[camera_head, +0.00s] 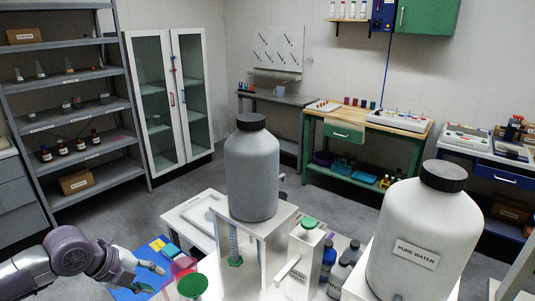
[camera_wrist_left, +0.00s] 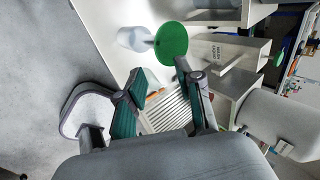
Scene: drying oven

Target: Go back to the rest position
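My left gripper (camera_head: 156,279) reaches in at the lower left of the head view, over a blue mat (camera_head: 155,249). In the left wrist view its two dark green-padded fingers (camera_wrist_left: 155,88) stand apart, with nothing held between them. A green disc (camera_head: 192,285) lies close to the right of the fingers in the head view. It also shows beyond the fingertips in the left wrist view (camera_wrist_left: 171,40), beside a white cylindrical vessel (camera_wrist_left: 131,38). A pink translucent vessel (camera_head: 182,266) stands behind the disc. My right gripper is in neither view.
A large grey bottle (camera_head: 252,172) stands on a white stand in the middle. A white bottle marked PURE WATER (camera_head: 420,240) stands at the right. Shelves (camera_head: 65,103), a glass cabinet (camera_head: 170,95) and benches line the walls. Grey floor (camera_head: 120,215) is open at the left.

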